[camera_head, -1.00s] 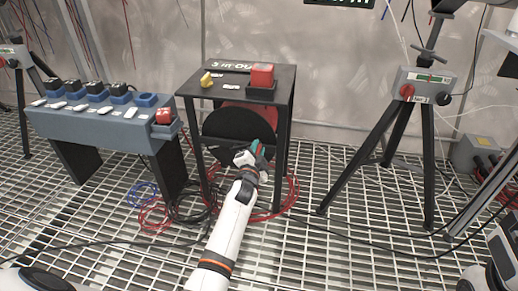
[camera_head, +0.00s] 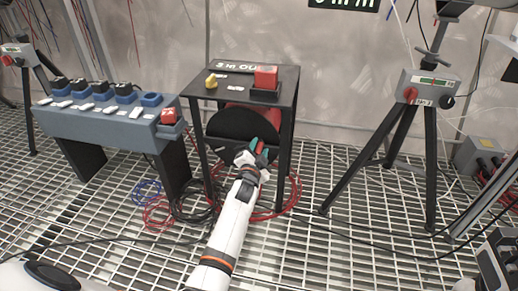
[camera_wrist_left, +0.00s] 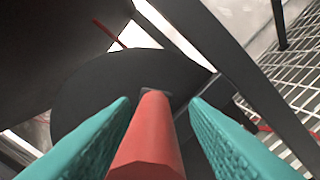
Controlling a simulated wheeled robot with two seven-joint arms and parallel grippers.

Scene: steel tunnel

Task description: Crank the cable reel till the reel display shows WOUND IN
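The cable reel has a black disc (camera_head: 240,124) under a dark table-like frame (camera_head: 292,105). The reel display (camera_head: 237,66) on its top seems to read 3 M OUT. My left gripper (camera_head: 258,149) is at the lower right of the disc. In the left wrist view, its teal fingers stand on either side of the red crank handle (camera_wrist_left: 150,140). A gap shows between the handle and the right finger; contact on the left is unclear. The handle's far end meets the black disc. Only part of my right arm shows at the lower right; its fingertips are not visible.
On the reel's top are a yellow knob (camera_head: 211,81) and a red block (camera_head: 266,76). A blue-grey console (camera_head: 100,127) stands left, a tripod with a control box (camera_head: 428,88) right. Coiled cables (camera_head: 158,214) lie on the grating beside the reel.

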